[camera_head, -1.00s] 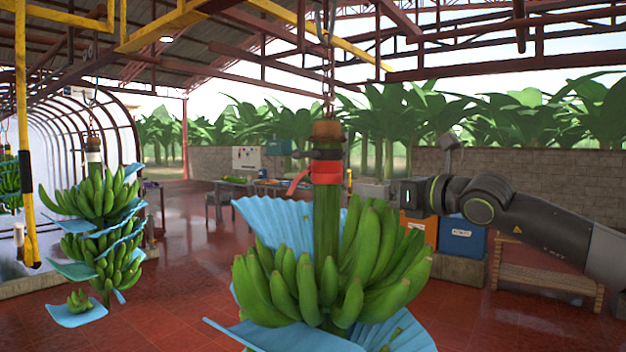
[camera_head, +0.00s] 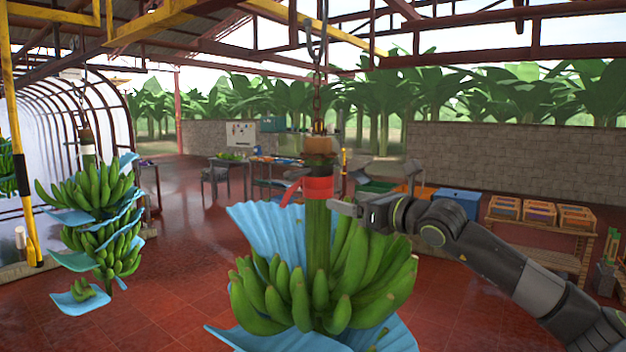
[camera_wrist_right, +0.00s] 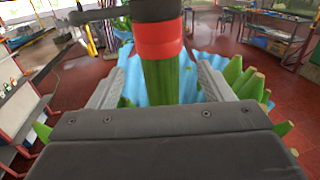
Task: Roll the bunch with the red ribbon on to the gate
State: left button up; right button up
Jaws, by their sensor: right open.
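The bunch of green bananas with the red ribbon (camera_head: 319,187) hangs upright from a chain, near the middle of the head view. Blue sheets (camera_head: 270,232) stick out around its fruit (camera_head: 325,285). My right gripper (camera_head: 340,208) is open, at the stem's right side just below the ribbon. In the right wrist view the green stem (camera_wrist_right: 168,80) stands between the two spread fingers, with the red ribbon (camera_wrist_right: 158,40) and a dark band above it. I cannot tell whether a finger touches the stem. My left gripper is not in view.
A second bunch (camera_head: 95,195) with a pale band hangs at the left, by an arched frame (camera_head: 75,105). Yellow overhead beams (camera_head: 150,22) and a yellow post (camera_head: 18,120) are in view. Tables and crates (camera_head: 540,212) stand behind. Red floor between the bunches is open.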

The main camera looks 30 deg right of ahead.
aim_at(313, 192)
jog(key=shift+w+a+r+p, duration=0.15)
jog(key=shift+w+a+p, duration=0.1)
jog(key=shift+w+p, duration=0.75)
jog(key=shift+w+a+r+p, duration=0.1)
jog(key=shift+w+a+p, duration=0.1)
jog(key=shift+w+p, duration=0.75)
jog(key=w+p, duration=0.1)
jog(key=w, duration=0.2)
jog(key=w+a+p, duration=0.1)
jog(key=w+p, duration=0.1)
jog(key=w, duration=0.1)
jog(key=shift+w+a+f, duration=0.2)
jog(key=shift+w, duration=0.2)
jog(key=shift+w+a, duration=0.1)
jog(key=shift+w, duration=0.4)
jog(key=shift+c, duration=0.2)
